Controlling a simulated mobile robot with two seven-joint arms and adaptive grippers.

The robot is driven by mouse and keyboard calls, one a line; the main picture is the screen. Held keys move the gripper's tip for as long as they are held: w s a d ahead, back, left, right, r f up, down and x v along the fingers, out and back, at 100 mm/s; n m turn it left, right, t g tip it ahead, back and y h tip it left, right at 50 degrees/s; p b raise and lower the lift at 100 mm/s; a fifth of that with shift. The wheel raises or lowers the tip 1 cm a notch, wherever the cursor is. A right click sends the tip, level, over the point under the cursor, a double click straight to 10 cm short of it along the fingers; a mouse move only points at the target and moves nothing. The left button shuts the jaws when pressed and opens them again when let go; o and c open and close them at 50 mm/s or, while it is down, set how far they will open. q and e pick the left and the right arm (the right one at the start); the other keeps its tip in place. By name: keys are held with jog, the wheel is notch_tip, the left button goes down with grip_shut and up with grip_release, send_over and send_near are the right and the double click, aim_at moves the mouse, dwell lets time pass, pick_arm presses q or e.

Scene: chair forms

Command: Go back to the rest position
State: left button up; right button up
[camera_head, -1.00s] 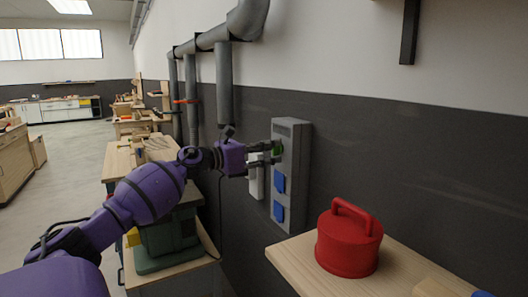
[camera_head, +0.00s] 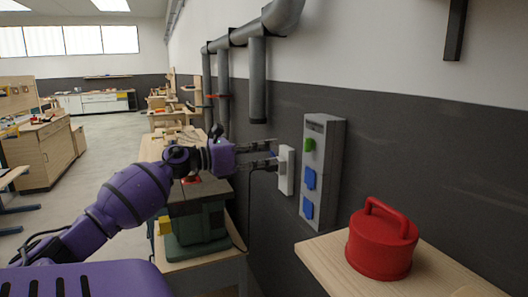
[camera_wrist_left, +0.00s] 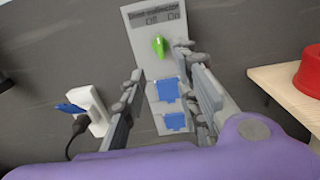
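My left gripper (camera_head: 273,153) is at the end of my purple arm, in front of the dark wall. Its two fingers are apart with nothing between them. In the left wrist view the open fingers (camera_wrist_left: 160,63) frame a grey wall panel (camera_wrist_left: 140,35), which lies beyond them. In the head view the panel (camera_head: 334,160) is right of the fingertips, with a visible gap. It carries a green switch (camera_head: 309,145) and two blue socket covers. In the wrist view the switch (camera_wrist_left: 160,46) is under a label reading "Off" and "On". My right gripper is not in view.
A white wall socket (camera_head: 286,172) with a black cable is close to my left fingers. A red lidded can (camera_head: 382,241) stands on a wooden shelf (camera_head: 325,249) at right. A green machine (camera_head: 196,222) is under my arm. Open floor lies at left.

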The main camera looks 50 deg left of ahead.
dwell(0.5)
